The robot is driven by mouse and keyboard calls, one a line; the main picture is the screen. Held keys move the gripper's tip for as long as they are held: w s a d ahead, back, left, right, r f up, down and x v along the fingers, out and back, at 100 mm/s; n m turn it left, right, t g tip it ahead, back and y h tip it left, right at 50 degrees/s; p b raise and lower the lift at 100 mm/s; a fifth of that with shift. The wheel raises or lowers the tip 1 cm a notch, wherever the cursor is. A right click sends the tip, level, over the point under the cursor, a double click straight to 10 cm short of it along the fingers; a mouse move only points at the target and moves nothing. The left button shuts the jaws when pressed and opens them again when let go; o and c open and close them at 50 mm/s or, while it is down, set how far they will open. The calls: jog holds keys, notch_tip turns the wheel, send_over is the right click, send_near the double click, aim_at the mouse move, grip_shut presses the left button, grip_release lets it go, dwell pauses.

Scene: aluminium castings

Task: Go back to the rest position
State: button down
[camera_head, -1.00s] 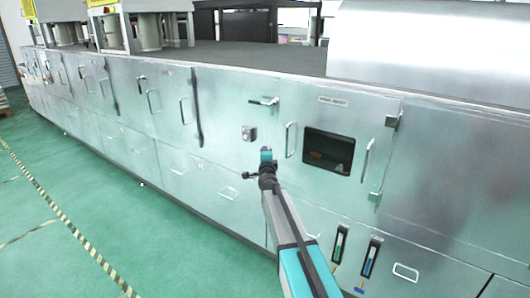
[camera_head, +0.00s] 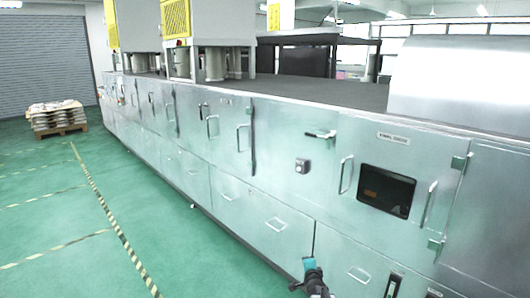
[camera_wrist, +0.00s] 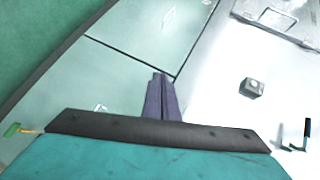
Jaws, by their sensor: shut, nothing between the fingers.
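My gripper (camera_head: 309,264) is low in the body camera view, in front of the lower panels of a long metal machine (camera_head: 340,235). Only its teal end and part of the dark wrist show there. In the wrist view the two dark fingers (camera_wrist: 161,98) lie together with nothing between them. The machine front fills much of that view, with a small square switch (camera_wrist: 252,88) to the right of the fingers. I cannot tell how far the fingers are from the panels.
The machine has a windowed door (camera_head: 386,190), a lever handle (camera_head: 320,134) and a switch box (camera_head: 302,166). Protruding handles (camera_head: 345,174) line its front. Green floor (camera_head: 60,225) with striped tape is open at left. A loaded pallet (camera_head: 58,118) stands far left.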

jog(key=s+a+f+n+g+y+b, duration=0.15)
jog(key=s+a+f+n+g, duration=0.3)
jog(key=s+f, duration=1)
jog(key=s+a+f+n+g+y, duration=0.25)
jog(key=s+f+n+g, duration=0.2)
jog(key=s+f, duration=1.05)
jog(key=s+n+g+h, duration=0.1)
jog(key=s+n+g, duration=0.3)
jog(key=s, duration=1.5)
jog(key=s+d+r+n+g+h, duration=0.1)
jog(key=s+d+r+g, duration=0.1)
jog(key=s, duration=0.5)
jog(key=s+d+r+n+g+h, duration=0.1)
jog(key=s+d+r+n+g, duration=0.1)
jog(key=s, duration=0.5)
jog(key=d+g, duration=0.1)
jog(key=g, duration=0.1)
jog(key=shift+s+d+g+h, duration=0.25)
jog(key=shift+g+h, duration=0.05)
jog(key=shift+f, duration=0.1)
